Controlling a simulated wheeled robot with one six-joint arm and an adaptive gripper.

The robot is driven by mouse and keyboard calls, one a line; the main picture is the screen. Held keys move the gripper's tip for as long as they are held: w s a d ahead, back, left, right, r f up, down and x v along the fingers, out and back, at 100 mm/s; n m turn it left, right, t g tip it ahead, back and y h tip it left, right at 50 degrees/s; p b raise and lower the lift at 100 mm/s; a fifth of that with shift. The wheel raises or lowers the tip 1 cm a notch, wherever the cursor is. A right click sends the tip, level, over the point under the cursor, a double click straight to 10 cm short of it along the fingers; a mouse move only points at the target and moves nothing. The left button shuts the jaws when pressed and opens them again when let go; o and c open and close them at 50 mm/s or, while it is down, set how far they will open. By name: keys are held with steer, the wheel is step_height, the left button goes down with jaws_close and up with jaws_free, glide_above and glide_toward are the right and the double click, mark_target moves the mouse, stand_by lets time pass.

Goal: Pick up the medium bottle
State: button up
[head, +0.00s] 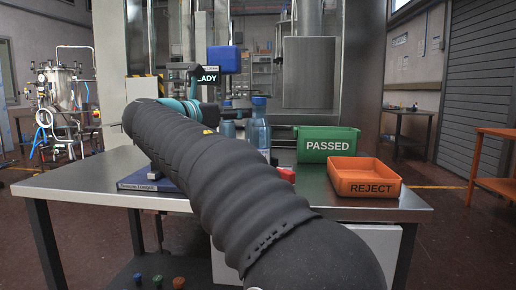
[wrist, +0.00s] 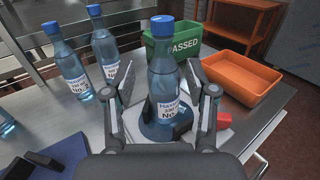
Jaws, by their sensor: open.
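A clear blue bottle with a blue cap (wrist: 163,75) stands upright between the fingers of my gripper (wrist: 160,100) in the wrist view. Its label is partly readable. My gripper is open, with one finger on each side of the bottle and a gap visible on the left. The bottle's foot is on a dark round base, partly hidden by the fingers. Similar bottles stand to the left: one at the back (wrist: 103,45) and one nearer (wrist: 68,65). In the head view a blue-capped bottle (head: 259,122) shows behind my arm, which hides most of the gripper.
A green PASSED bin (head: 327,144) and an orange REJECT tray (head: 364,178) stand on the right of the steel table (head: 80,180). A red object (wrist: 223,121) lies right of the gripper. A dark blue thing (head: 150,180) lies at the table's left front. Another bottle (wrist: 6,126) is cut off at left.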

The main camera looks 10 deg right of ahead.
mark_target(257, 114)
steer(key=shift+f+b+x, duration=0.1)
steer(key=shift+f+x, duration=0.05)
steer(key=shift+x, duration=1.4)
steer(key=shift+f+b+x, duration=0.1)
steer(key=shift+f+x, duration=0.05)
steer(key=shift+x, duration=1.45)
steer(key=shift+f+b+x, duration=0.1)
steer(key=shift+f+x, duration=0.1)
steer(key=shift+x, duration=1.35)
steer(key=shift+s, duration=0.2)
jaws_close()
